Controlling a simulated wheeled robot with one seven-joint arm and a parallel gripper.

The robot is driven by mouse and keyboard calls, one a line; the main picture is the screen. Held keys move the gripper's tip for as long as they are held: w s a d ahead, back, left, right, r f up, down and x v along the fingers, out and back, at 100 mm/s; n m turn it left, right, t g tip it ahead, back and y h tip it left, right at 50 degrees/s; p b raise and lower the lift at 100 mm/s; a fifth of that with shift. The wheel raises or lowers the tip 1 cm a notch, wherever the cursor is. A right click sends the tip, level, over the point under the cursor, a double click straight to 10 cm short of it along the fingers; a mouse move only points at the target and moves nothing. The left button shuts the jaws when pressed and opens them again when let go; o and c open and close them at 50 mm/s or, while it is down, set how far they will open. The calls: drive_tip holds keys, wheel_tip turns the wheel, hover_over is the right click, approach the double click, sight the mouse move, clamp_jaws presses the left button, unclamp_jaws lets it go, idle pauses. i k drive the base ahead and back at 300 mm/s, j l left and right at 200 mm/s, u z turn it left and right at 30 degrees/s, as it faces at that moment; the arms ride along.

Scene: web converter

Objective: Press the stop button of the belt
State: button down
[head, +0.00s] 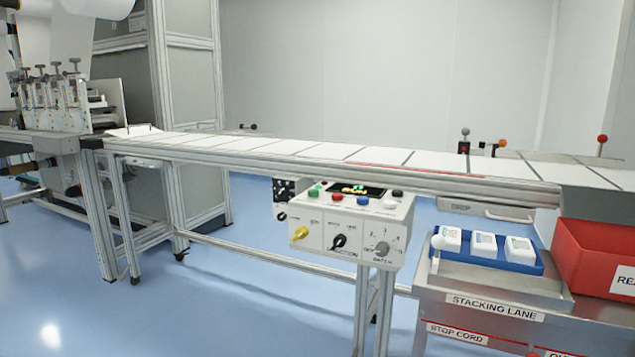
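The belt (330,163) runs across the head view from the converter at the left to the right edge, with flat white sheets on it. A white control box (322,236) hangs under its front rail near the middle. Its sloped top has a green button (313,193), a red button (337,197), a blue button (362,201), a white button (390,204) and a black knob (397,193) around a small lit display (357,188). No button label is readable, so I cannot tell from lettering which one is stop. My gripper is not in view.
Yellow, black and grey selector knobs (382,248) sit on the box's front. At right stands a steel bench labelled STACKING LANE (497,309) and STOP CORD (457,333), with a blue tray (520,267) and red bin (590,262). Blue floor before the box is clear.

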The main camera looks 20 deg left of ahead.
sight(336, 196)
drive_tip(key=i+j, duration=0.1)
drive_tip(key=j, duration=0.5)
drive_tip(key=i+j, duration=0.1)
drive_tip(key=j, duration=1.05)
drive_tip(key=i+j, duration=0.15)
drive_tip(key=j, duration=0.45)
